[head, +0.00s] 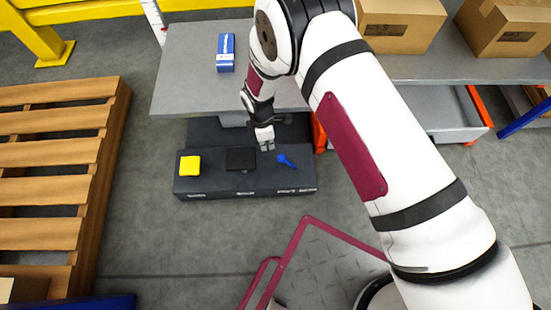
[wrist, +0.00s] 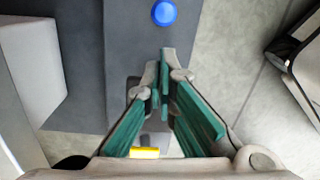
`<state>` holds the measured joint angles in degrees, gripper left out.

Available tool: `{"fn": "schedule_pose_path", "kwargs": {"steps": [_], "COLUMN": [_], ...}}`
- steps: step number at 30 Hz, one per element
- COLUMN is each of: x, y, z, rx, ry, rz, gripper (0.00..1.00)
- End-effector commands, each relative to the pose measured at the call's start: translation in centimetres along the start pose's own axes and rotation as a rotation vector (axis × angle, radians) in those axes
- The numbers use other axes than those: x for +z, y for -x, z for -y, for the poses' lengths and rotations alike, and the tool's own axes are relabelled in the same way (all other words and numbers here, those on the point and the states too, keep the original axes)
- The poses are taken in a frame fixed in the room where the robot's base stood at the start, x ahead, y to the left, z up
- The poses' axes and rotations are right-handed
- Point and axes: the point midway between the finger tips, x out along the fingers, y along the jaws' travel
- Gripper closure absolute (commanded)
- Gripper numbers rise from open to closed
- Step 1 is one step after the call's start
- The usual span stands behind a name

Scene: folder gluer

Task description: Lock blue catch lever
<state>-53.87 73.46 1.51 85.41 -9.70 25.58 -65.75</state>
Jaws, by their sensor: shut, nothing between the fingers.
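The blue catch lever (head: 286,160) is on the right part of the top of a dark grey box (head: 215,186). In the wrist view the lever's rounded blue end (wrist: 164,13) shows at the top edge, just ahead of my fingertips; the rest of it is out of that frame. My gripper (head: 267,148) points down just left of the lever in the head view. In the wrist view my gripper (wrist: 164,58) has its green-padded fingers closed together, with nothing between them. A gap shows between the fingertips and the blue end.
A black part (head: 240,159) and a yellow block (head: 190,166) sit on the same box, left of the lever. A grey table (head: 185,75) behind holds a blue and white carton (head: 226,53). A wooden pallet (head: 60,160) lies at left.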

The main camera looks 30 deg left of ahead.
Motion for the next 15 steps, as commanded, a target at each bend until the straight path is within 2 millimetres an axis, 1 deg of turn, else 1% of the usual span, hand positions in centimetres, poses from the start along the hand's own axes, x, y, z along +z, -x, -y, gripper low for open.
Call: {"fn": "schedule_pose_path", "kwargs": {"steps": [2, 11, 15], "x": [-0.2, -0.1, -0.1], "y": [-0.3, -0.3, -1.3], "z": [0.0, 0.1, 0.1], "rx": [0.000, 0.000, -0.001], "ry": [0.006, 0.005, 0.005], "rz": [0.000, 0.000, 0.001], "gripper": [1.00, 1.00, 1.00]}}
